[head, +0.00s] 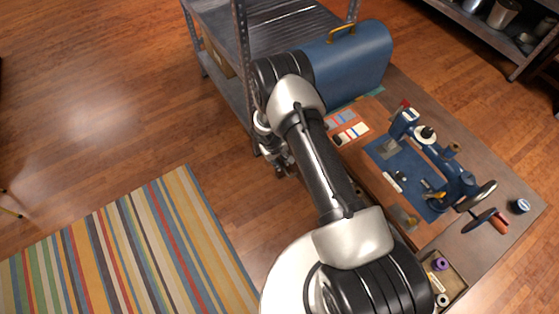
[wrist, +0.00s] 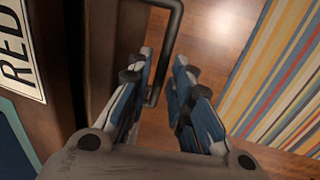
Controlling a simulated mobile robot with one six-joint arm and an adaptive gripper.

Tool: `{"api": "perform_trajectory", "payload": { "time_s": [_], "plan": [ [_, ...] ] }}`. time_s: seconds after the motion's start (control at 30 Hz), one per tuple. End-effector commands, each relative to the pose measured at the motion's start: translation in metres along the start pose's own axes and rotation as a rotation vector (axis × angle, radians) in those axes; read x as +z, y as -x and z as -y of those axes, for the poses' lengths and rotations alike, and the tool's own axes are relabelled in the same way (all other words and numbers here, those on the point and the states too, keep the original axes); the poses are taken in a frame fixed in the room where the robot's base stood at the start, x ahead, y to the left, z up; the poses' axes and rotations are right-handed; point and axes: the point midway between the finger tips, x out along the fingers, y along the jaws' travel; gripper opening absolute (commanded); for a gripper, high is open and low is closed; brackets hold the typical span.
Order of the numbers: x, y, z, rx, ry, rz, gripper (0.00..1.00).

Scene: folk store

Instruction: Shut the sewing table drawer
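The sewing table (head: 485,250) runs down the right side of the head view, with a blue sewing machine (head: 440,160) on it. In the wrist view, a dark bent bar handle (wrist: 172,40) stands out from a brown wooden front (wrist: 105,45), which I take to be the drawer's. My gripper (wrist: 160,95) is open, and the bar reaches down between its two fingers, close to the left one. I cannot tell whether it touches. In the head view my gripper (head: 283,166) is low by the table's left edge, partly hidden by my arm. How far the drawer stands out is hidden.
A blue case (head: 350,60) stands at the table's far end, near a metal shelf (head: 285,25). Small cards (head: 350,130) and a spool tray (head: 455,270) are on the table's side. Clear wooden floor and a striped rug (head: 130,245) are at left.

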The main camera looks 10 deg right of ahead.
Motion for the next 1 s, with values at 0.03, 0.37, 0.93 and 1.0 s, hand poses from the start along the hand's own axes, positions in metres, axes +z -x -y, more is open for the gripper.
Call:
{"api": "perform_trajectory", "payload": {
  "time_s": [0.03,0.37,0.93,1.0],
  "plan": [
    [0.000,0.000,0.000,0.000,0.000,0.000,0.14],
    [0.000,0.000,0.000,0.000,0.000,0.000,0.00],
    [-0.001,-0.005,-0.018,0.000,-0.008,0.000,0.00],
    [-0.001,-0.008,-0.030,0.001,-0.006,0.000,0.00]
  ]
}}
